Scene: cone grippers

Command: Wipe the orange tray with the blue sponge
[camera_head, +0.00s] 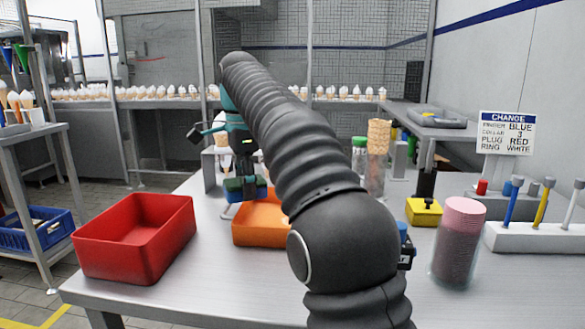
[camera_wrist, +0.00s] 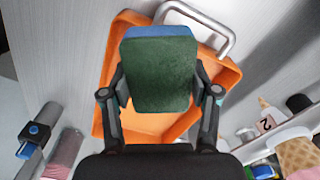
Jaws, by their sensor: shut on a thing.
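The orange tray (camera_head: 262,232) lies on the metal table, partly hidden behind my arm in the head view. In the wrist view the tray (camera_wrist: 130,20) shows behind the sponge. The blue sponge (camera_head: 240,193) has a dark green side, which fills much of the wrist view (camera_wrist: 158,75), with a blue strip at its far edge. My gripper (camera_wrist: 160,95) is shut on the sponge, one finger on each side. It holds the sponge over the tray's left back part in the head view. Whether the sponge touches the tray cannot be told.
A red tray (camera_head: 135,240) stands left of the orange one. At the right are a pink cup stack (camera_head: 459,240), a yellow block (camera_head: 424,212) and a white rack of coloured tools (camera_head: 535,237). Cones (camera_head: 378,137) stand behind.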

